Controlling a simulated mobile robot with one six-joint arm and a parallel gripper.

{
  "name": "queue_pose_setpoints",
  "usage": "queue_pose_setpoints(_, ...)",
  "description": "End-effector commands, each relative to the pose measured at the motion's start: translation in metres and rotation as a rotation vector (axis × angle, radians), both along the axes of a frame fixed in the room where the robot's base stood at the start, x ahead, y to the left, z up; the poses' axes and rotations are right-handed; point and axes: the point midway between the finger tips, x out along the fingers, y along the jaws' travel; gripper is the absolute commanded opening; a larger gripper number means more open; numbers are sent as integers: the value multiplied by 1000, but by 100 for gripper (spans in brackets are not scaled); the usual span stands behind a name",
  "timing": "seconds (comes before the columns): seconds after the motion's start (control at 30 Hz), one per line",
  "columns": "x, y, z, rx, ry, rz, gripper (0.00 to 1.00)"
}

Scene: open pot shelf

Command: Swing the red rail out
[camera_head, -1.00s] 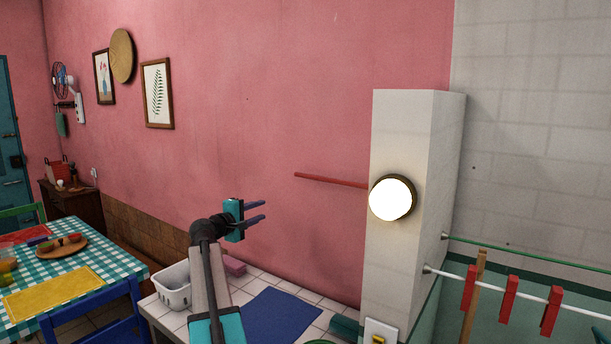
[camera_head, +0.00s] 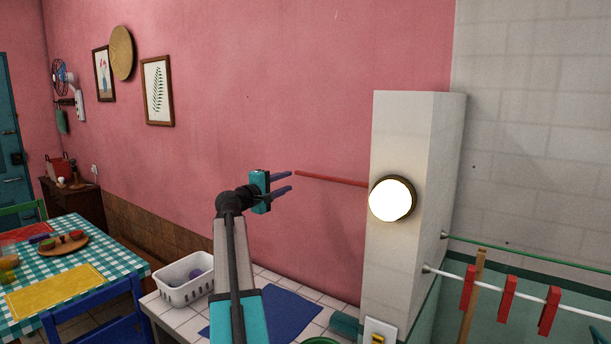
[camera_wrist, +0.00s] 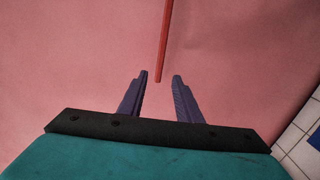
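The red rail (camera_head: 332,179) is a thin bar that runs left from the white pillar, in front of the pink wall. It also shows in the wrist view (camera_wrist: 164,42), coming in from the top with its free end pointing at my gripper. My gripper (camera_head: 289,182) is just left of the rail's free end in the head view. Its two purple fingers are apart and empty. In the wrist view the rail's tip sits between or just beyond the fingertips (camera_wrist: 159,77); I cannot tell the depth. No contact shows.
A white pillar (camera_head: 400,130) with a round lamp (camera_head: 391,198) stands right of the rail. Below are a tiled counter (camera_head: 185,318), a white basket (camera_head: 186,284) and a blue mat (camera_head: 290,312). A rod with red pegs (camera_head: 507,299) is at lower right.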

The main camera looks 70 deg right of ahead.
Motion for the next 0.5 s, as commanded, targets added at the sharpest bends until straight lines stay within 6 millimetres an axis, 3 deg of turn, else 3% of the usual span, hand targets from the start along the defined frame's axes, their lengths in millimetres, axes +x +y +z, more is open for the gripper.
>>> queue_pose_setpoints(0.5, -17, -67, 3, 1, 1, -2, 31)
